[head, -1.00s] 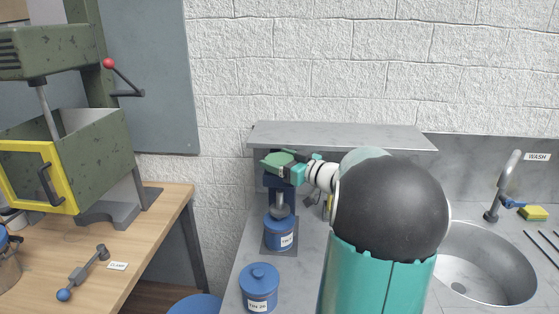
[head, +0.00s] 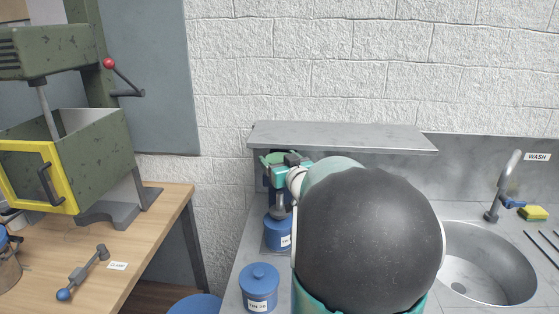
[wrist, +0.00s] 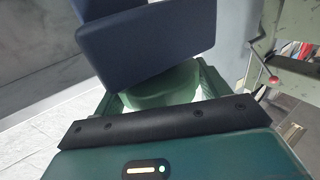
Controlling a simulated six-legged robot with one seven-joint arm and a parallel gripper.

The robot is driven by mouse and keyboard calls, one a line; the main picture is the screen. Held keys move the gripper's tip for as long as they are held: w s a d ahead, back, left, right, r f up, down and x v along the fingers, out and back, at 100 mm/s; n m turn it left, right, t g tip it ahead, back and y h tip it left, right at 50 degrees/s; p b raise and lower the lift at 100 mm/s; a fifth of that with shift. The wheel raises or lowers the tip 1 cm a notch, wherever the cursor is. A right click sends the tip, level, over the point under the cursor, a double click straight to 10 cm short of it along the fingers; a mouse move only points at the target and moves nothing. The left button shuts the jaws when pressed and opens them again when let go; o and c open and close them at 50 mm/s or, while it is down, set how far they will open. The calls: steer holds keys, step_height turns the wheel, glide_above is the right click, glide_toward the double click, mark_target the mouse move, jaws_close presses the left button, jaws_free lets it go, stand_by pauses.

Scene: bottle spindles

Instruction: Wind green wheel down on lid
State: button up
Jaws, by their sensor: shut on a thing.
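The green wheel (head: 275,157) sits on top of a small dark blue press (head: 268,178) under the steel shelf. My gripper (head: 286,162) is shut on the wheel from the right. In the wrist view the green wheel (wrist: 165,88) lies between my fingers, with a dark blue part of the press (wrist: 150,45) just beyond. Below the wheel, a grey spindle foot (head: 279,211) is over the lid of a blue labelled tin (head: 277,236). My arm hides the right side of the press and tin. I cannot tell whether the foot touches the lid.
Another lidded blue tin (head: 259,287) stands in front on the grey counter. The steel shelf (head: 340,136) is just above and behind the wheel. A sink (head: 490,270) lies to the right. A wooden bench (head: 150,215) with a green machine (head: 75,150) is to the left.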

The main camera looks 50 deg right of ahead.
steer(key=shift+s, duration=0.1)
steer(key=o, duration=1)
steer(key=v, duration=1.3)
steer(key=shift+s+a, duration=0.15)
steer(key=shift+s, duration=0.2)
